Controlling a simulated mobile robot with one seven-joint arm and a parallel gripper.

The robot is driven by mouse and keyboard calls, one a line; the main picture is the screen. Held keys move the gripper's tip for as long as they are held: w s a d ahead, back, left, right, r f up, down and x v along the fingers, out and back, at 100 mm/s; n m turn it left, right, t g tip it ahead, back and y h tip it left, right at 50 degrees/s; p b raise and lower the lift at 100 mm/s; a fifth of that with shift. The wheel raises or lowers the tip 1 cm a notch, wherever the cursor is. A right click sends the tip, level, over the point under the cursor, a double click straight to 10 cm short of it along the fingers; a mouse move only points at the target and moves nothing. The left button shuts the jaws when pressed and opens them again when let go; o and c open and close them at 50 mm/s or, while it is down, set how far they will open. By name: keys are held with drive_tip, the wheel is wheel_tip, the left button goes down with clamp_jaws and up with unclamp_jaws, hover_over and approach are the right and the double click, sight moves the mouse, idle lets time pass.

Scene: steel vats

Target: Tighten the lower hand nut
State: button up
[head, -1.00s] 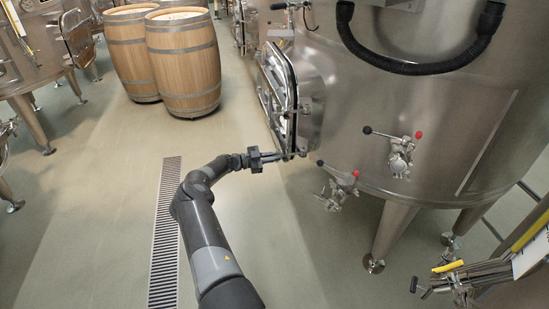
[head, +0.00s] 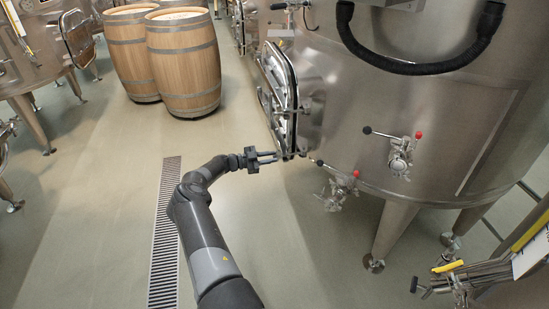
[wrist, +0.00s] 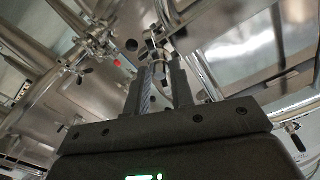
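My gripper (head: 276,157) is at the lower edge of the steel vat's hatch door (head: 280,90), its fingers pointing right. In the wrist view its two fingers (wrist: 160,85) stand apart. A shiny metal piece (wrist: 160,62), apparently the lower hand nut with its bolt, shows between and just beyond the fingertips. I cannot tell whether the fingers touch it. In the head view the nut is too small to make out clearly at the bottom of the door.
The vat (head: 440,120) fills the right side. Two valves with red-tipped handles, one upper (head: 400,155) and one lower (head: 338,190), stick out right of my gripper. Wooden barrels (head: 183,65) stand behind. A floor grate (head: 165,230) runs left of my arm.

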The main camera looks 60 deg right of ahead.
drive_tip(key=v, duration=0.7)
drive_tip(key=shift+w+a, duration=0.2)
drive_tip(key=shift+a, duration=0.05)
idle(0.6)
